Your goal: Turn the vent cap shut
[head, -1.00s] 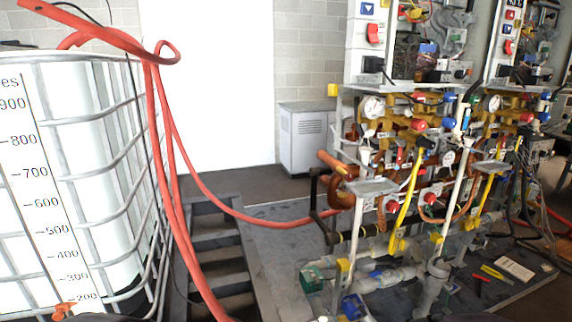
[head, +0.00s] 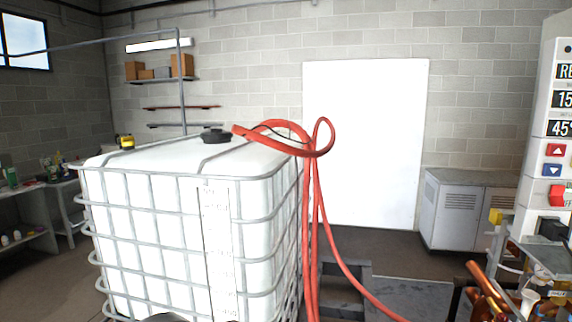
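A black round cap (head: 215,136) sits on top of a large white caged tank (head: 150,215), near the middle of its top face. It is the only cap I can make out there. It is too small in view to tell whether it is turned shut or loose. Neither of my grippers shows in the head view.
A red hose (head: 307,230) loops over the tank's right edge and runs down to the floor. Steps (head: 345,285) stand right of the tank. A grey cabinet (head: 465,210) and heater equipment (head: 555,150) are at right.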

